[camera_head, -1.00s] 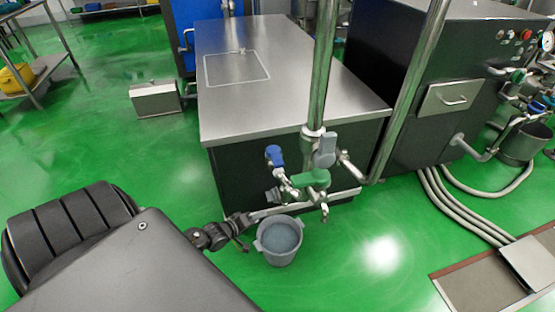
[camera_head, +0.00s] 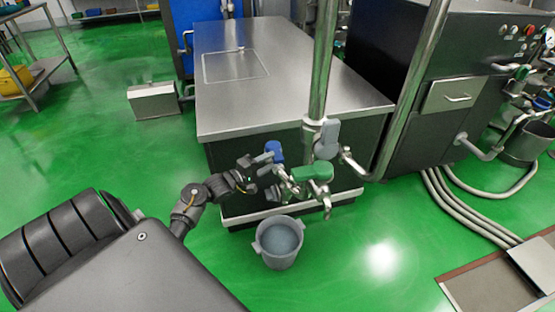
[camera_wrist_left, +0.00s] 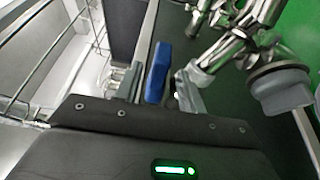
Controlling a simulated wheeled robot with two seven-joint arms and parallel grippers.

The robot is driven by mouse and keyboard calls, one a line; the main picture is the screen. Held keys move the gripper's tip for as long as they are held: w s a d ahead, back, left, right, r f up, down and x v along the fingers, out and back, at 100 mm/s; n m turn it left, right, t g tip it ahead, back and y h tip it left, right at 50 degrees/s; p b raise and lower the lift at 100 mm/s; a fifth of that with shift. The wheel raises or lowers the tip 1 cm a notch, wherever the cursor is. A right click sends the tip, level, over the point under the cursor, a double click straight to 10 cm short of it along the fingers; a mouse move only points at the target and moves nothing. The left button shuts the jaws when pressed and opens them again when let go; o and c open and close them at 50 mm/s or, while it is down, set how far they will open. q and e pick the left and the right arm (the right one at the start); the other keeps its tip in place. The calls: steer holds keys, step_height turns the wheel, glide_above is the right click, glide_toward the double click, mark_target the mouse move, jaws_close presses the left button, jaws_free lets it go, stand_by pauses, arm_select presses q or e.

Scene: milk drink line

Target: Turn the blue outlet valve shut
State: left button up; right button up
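The blue outlet valve handle (camera_head: 274,150) is on the pipework at the front of the steel-topped tank. In the left wrist view the blue handle (camera_wrist_left: 158,72) stands between the two fingers, with a gap visible on each side. My left gripper (camera_head: 264,172) is open beside the valve, its fingers pointing at it from the left. It also shows in the left wrist view (camera_wrist_left: 160,88). Whether either finger touches the handle is not clear. My right gripper is in neither view.
A green handle (camera_head: 311,173) and a grey handle (camera_head: 327,140) sit just right of the blue one, by a vertical steel pipe (camera_head: 322,70). A grey bucket (camera_head: 268,257) with liquid stands on the floor below.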

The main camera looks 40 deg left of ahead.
arm_select(q)
steer(key=shift+b+x, duration=0.3)
steer(key=shift+x, duration=1.9)
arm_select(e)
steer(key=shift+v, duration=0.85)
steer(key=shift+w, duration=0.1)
arm_select(q)
jaws_close()
